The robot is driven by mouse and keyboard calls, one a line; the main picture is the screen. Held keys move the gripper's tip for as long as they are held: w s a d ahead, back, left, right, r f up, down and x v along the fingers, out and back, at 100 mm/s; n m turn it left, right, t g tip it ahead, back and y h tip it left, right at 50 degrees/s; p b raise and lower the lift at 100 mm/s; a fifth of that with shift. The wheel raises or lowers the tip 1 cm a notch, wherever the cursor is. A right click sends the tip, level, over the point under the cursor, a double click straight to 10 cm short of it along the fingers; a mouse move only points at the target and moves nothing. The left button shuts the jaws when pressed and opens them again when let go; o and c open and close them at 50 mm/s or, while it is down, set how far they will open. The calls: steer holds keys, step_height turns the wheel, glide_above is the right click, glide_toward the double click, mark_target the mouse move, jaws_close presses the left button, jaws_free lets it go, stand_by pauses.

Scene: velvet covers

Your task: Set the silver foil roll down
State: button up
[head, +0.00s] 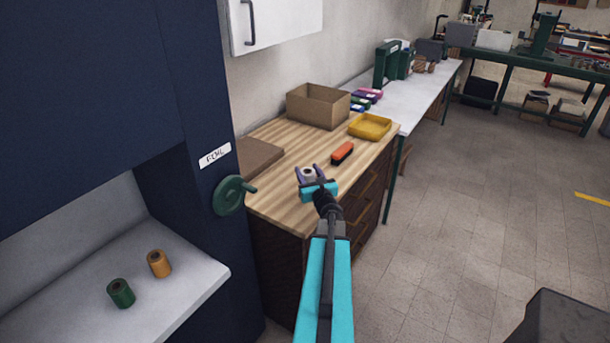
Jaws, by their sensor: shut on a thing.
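My gripper (310,174) is at the end of my cyan arm, over the front part of the wooden worktop (275,195). It is shut on a small pale roll, the silver foil roll (308,173), whose round end with a dark core shows between the fingers. The lower part of the roll is hidden by the gripper. I cannot tell whether the roll touches the worktop or is held above it.
An orange-red brush (343,153), a yellow tray (370,127), a cardboard box (318,106) and a brown board (258,158) lie on the worktop. A green roll (121,293) and an orange roll (159,263) stand on the white shelf (185,300) at left. A green handwheel (230,196) juts from the blue cabinet.

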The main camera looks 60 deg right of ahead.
steer(key=shift+w, duration=0.15)
steer(key=shift+w+d, duration=0.1)
steer(key=shift+d, duration=0.2)
steer(key=f, duration=0.2)
steer(key=shift+d+f+p, duration=0.2)
steer(key=shift+f+p, duration=0.1)
steer(key=shift+w+a+f, duration=0.2)
steer(key=shift+a+f, duration=0.05)
steer(key=shift+f, duration=0.25)
steer(key=shift+s+f+b, duration=0.1)
steer(key=shift+f+b, duration=0.05)
steer(key=shift+b, duration=0.2)
steer(key=o, duration=1.1)
steer(key=shift+o, duration=0.2)
steer(key=shift+r+p, duration=0.25)
steer(key=shift+p, duration=0.2)
